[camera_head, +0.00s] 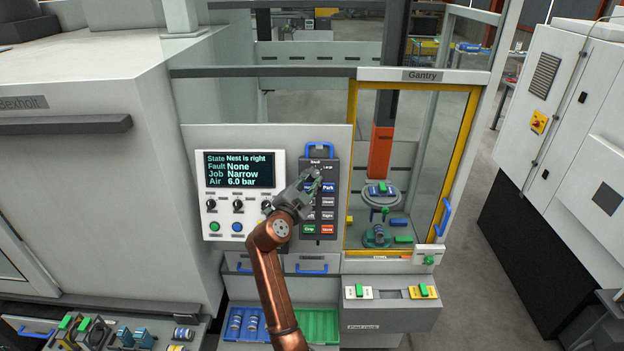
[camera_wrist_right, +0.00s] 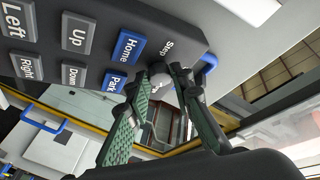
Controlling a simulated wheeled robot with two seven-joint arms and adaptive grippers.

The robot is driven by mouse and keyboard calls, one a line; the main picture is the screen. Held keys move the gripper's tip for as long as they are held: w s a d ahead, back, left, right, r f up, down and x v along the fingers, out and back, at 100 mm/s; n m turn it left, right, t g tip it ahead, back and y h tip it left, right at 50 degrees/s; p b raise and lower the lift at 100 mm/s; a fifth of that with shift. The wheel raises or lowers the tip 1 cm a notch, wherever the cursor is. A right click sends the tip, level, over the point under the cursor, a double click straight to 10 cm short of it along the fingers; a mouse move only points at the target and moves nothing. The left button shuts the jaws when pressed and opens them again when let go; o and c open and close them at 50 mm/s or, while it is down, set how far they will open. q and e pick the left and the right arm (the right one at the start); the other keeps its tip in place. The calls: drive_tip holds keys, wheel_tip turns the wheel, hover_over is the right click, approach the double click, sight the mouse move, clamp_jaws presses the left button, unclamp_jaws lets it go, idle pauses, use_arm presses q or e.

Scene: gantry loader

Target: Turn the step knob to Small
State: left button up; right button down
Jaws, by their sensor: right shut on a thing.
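The step knob (camera_wrist_right: 158,72) is a small grey knob at the top of the dark hand pendant (camera_head: 329,230), beside the word Step in the right wrist view. My right gripper (camera_head: 314,174) reaches up to it from below. In the right wrist view the green-padded fingers of this gripper (camera_wrist_right: 160,82) are shut on the knob, one on each side. The fingers hide most of the knob, and I cannot tell where it points. The labels above it in the head view are small and partly blurred. My left gripper is not in view.
Buttons including Home, Park (camera_head: 328,188), Up and Down sit just below the knob. A blue handle (camera_head: 319,147) tops the pendant. The status screen (camera_head: 239,170) is at left, reading "Nest is right". The yellow-framed Gantry door (camera_head: 351,150) is close at right.

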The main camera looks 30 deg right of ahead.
drive_tip(key=n+t+b, duration=0.1)
drive_tip(key=n+b, duration=0.2)
drive_tip(key=shift+s+d+f+t, duration=0.1)
drive_tip(key=shift+d+f+t, duration=0.05)
drive_tip(key=shift+f+t, duration=0.2)
drive_tip(key=n+t+y, duration=0.1)
drive_tip(key=n, duration=0.1)
drive_tip(key=shift+s+r+n, duration=0.1)
drive_tip(key=shift+n, duration=0.3)
drive_tip(key=shift+d+n+t, duration=0.1)
drive_tip(key=shift+n+t, duration=0.35)
drive_tip(key=shift+n, duration=0.15)
drive_tip(key=n, duration=0.1)
drive_tip(key=n+t+y+p, duration=0.1)
drive_tip(key=shift+s+d+r+n, duration=0.1)
drive_tip(key=shift+r+n, duration=0.05)
drive_tip(key=shift+n, duration=0.15)
drive_tip(key=n+t+y+p, duration=0.1)
drive_tip(key=n+p, duration=0.1)
drive_tip(key=n+y+p, duration=0.1)
drive_tip(key=n, duration=0.1)
drive_tip(key=shift+s+d+t+y+p, duration=0.1)
drive_tip(key=shift+d+t+y+p, duration=0.05)
drive_tip(key=shift+t+y+p, duration=0.2)
drive_tip(key=shift+n+t+y+p, duration=0.25)
drive_tip(key=shift+n+y+p, duration=0.3)
drive_tip(key=shift+n+p, duration=0.85)
